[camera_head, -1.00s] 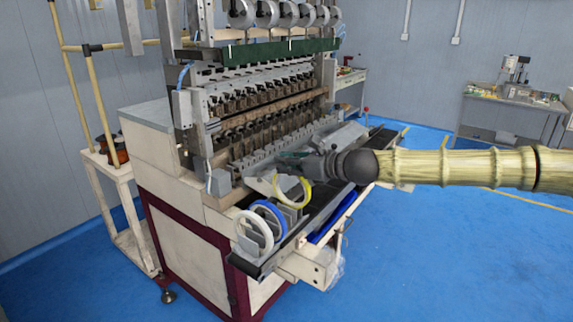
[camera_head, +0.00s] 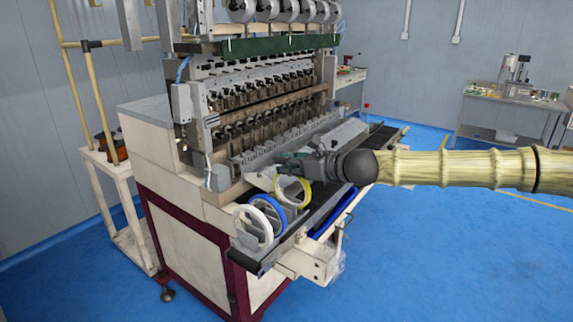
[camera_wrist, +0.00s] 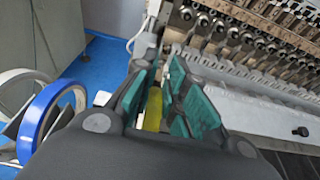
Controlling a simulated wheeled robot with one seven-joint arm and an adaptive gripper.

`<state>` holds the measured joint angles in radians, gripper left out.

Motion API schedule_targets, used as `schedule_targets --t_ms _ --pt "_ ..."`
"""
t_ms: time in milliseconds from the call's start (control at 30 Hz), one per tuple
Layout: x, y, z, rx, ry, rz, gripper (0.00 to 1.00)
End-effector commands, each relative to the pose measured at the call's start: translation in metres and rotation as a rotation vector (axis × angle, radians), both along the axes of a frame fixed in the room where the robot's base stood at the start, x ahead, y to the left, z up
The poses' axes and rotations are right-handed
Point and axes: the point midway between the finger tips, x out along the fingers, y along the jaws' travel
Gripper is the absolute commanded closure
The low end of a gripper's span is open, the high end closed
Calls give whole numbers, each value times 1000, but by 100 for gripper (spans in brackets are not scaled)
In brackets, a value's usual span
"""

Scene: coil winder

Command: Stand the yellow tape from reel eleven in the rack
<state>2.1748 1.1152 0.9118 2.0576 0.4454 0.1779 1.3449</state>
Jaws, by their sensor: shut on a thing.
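The yellow tape (camera_head: 304,196) is a ring held upright at the grey rack (camera_head: 291,212) on the machine's front ledge. My gripper (camera_head: 287,168) is shut on its upper rim. In the wrist view the tape (camera_wrist: 153,108) shows as a yellow band between the green-padded fingers of the gripper (camera_wrist: 160,85). A blue tape (camera_head: 268,214) and a white tape (camera_head: 252,228) stand in the rack to the left of the yellow one. I cannot tell whether the yellow tape's lower edge touches the rack, since that contact is hidden or too small.
The coil winder (camera_head: 265,110) with its rows of spindles rises behind the rack. The dark ledge (camera_head: 345,190) runs along its front. A blue strip (camera_head: 330,214) lies below the ledge. The blue floor to the right is clear. A workbench (camera_head: 510,112) stands far right.

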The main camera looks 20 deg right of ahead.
Motion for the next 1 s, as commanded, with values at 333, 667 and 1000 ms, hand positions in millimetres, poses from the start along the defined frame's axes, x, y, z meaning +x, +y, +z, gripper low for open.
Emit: schedule_targets --t_ms 333,667,1000 --pt "0 0 -12 0 0 0 100" --pt "0 0 -22 1 1 0 100" --pt "0 0 -26 0 0 0 100"
